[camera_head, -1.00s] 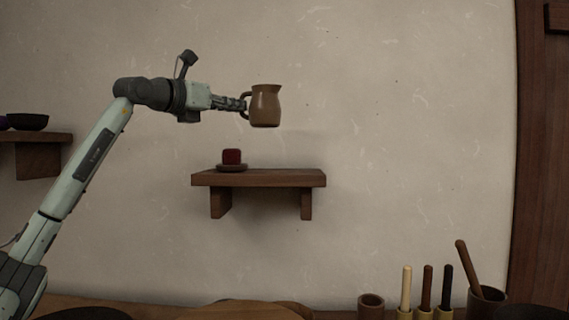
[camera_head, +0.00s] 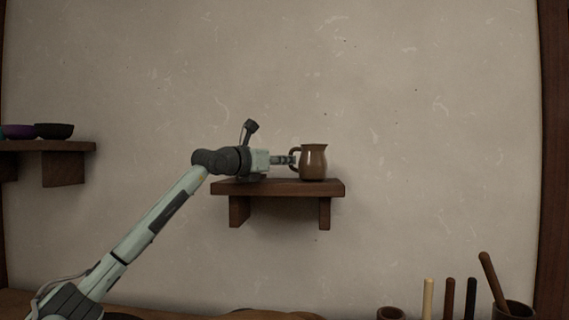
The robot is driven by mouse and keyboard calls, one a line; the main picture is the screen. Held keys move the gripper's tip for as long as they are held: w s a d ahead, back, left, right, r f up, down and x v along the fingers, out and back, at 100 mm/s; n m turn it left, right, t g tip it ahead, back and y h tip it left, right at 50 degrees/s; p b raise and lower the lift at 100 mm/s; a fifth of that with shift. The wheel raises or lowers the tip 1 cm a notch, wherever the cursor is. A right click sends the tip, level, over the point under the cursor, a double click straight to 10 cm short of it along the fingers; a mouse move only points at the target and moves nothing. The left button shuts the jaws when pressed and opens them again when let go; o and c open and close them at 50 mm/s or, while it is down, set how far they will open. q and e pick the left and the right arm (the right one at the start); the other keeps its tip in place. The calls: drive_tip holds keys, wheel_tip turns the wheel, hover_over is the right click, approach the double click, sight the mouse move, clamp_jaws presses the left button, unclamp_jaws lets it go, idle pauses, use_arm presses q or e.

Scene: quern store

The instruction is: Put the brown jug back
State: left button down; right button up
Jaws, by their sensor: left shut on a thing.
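The brown jug (camera_head: 314,163) is upright at the right part of the small wooden wall shelf (camera_head: 275,188), its handle turned to the left. Its base is at the level of the shelf top; I cannot tell whether it touches the board. My left gripper (camera_head: 291,160) reaches in from the left, just above the shelf, and is shut on the jug's handle. My right gripper is not in view.
Another wall shelf (camera_head: 65,146) at the left holds a dark bowl (camera_head: 54,131) and a purple bowl (camera_head: 18,131). Below right stand several upright sticks and a dark pot (camera_head: 514,311) with a slanted wooden handle (camera_head: 493,283). The wall above the shelf is bare.

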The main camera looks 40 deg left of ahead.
use_arm(q)
drive_tip(key=shift+r, duration=0.1)
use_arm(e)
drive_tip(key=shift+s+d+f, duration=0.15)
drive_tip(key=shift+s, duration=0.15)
use_arm(q)
drive_tip(key=c, duration=1.9)
unclamp_jaws()
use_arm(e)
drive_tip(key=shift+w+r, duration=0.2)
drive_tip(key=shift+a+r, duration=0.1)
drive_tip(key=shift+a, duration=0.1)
